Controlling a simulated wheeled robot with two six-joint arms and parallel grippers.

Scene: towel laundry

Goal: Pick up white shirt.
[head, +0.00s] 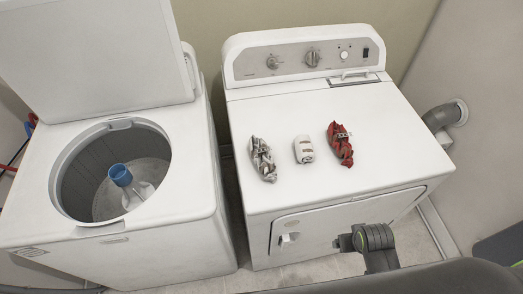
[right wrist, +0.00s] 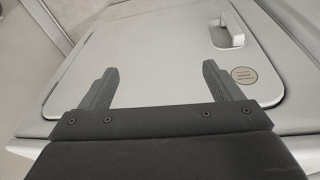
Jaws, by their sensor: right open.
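Three small crumpled cloth items lie in a row on the dryer's top. The middle one is a compact white bundle (head: 304,149) with brownish bands; it looks most like the white shirt. The left one is a mottled white and dark grey cloth (head: 263,160). The right one is a red cloth (head: 340,145) with dark and white marks. My right gripper (right wrist: 160,66) is open and empty in the right wrist view, in front of the dryer door. In the head view my right arm shows low, in front of the dryer, below the cloths. My left gripper is out of view.
The white dryer (head: 400,140) has a raised control panel (head: 310,56) behind the cloths and a closed front door (right wrist: 165,50) with a handle (right wrist: 228,32). The dryer's top right is clear.

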